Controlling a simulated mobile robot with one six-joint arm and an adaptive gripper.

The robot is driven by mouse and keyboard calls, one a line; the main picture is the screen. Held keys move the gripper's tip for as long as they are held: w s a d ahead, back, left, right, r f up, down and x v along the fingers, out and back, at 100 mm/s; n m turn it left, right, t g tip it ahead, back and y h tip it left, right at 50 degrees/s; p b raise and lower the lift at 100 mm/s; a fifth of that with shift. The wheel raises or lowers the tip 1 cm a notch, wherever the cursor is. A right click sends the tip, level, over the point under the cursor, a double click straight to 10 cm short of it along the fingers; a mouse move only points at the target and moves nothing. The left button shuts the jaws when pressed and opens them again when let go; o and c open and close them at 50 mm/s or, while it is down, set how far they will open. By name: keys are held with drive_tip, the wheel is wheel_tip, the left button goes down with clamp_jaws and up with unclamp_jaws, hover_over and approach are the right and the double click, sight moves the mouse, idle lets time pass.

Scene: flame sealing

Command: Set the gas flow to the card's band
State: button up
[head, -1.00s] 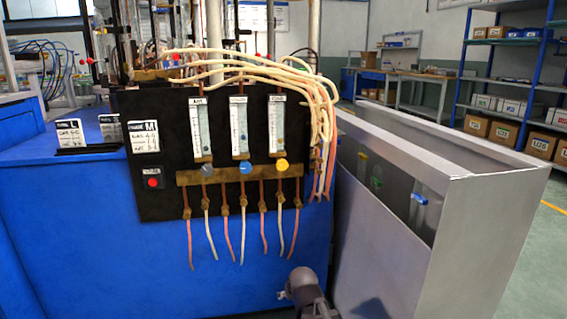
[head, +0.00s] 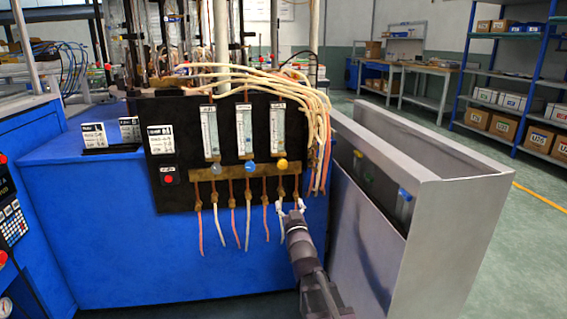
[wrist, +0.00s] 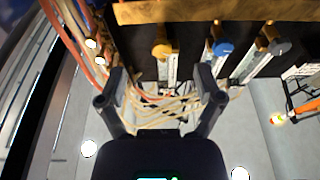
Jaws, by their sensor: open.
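A black gas panel (head: 190,192) carries three upright flow meters, the left one (head: 210,130), the middle one (head: 244,130) and the right one (head: 277,128). Below them are a grey knob (head: 213,169), a blue knob (head: 249,167) and a yellow knob (head: 282,164). A white card (head: 160,141) is on the panel's left side; its small print is unreadable. My gripper (head: 291,206) is open and empty, below the yellow knob. In the wrist view, my gripper (wrist: 162,78) faces the panel, with the yellow knob (wrist: 165,48) between and beyond its fingers. Float levels are too small to read.
Thin hoses (head: 248,225) hang below the brass manifold (head: 205,175), close to my gripper. Pale tubes (head: 318,110) bunch at the panel's right edge. A grey metal bin (head: 440,230) stands close on the right. A red button (head: 168,179) sits below the card.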

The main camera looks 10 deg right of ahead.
drive_tip(key=r, duration=0.1)
drive_tip(key=s+r+t, duration=0.1)
drive_tip(key=r, duration=0.1)
drive_tip(key=shift+s+r+t, duration=0.1)
drive_tip(key=shift+s+t, duration=0.05)
drive_tip(key=shift+t, duration=0.15)
drive_tip(key=shift+p, duration=0.3)
